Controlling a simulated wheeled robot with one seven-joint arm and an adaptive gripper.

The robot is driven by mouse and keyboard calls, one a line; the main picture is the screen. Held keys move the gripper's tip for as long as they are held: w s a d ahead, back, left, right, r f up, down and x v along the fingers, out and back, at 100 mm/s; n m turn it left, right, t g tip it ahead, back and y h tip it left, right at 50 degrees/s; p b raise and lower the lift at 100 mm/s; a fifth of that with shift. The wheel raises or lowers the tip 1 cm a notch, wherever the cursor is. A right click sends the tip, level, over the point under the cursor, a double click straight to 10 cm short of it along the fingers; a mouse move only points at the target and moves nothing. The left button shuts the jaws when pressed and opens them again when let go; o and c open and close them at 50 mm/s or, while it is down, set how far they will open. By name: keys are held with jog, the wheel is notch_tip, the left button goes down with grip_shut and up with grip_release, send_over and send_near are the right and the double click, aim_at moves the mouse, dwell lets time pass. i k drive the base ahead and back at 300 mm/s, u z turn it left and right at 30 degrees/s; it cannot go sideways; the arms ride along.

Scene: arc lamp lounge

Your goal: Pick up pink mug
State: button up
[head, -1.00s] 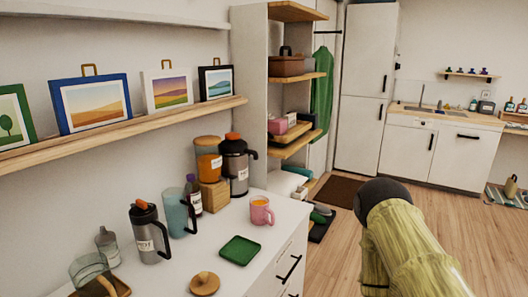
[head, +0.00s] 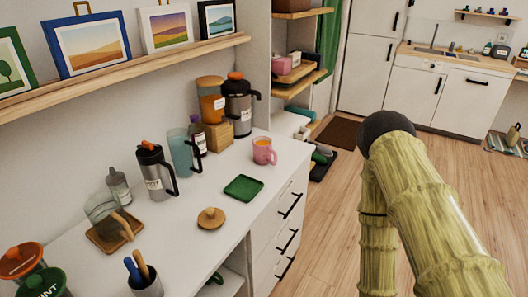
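The pink mug (head: 264,151) stands upright on the white counter (head: 215,252), near its far right end. My arm shows at the right over the floor, well away from the mug. My gripper is not in view.
Behind the mug stand a dark flask (head: 238,104) and an orange-filled jar (head: 211,98) on a wooden block. A grey jug (head: 155,171), a blue pitcher (head: 184,152) and a wooden lid (head: 211,218) are to the left. The wooden floor (head: 323,225) right of the counter is clear.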

aim_at(263, 151)
jog(key=k, duration=0.6)
jog(key=z, duration=0.45)
jog(key=i, duration=1)
jog(key=u, duration=0.55)
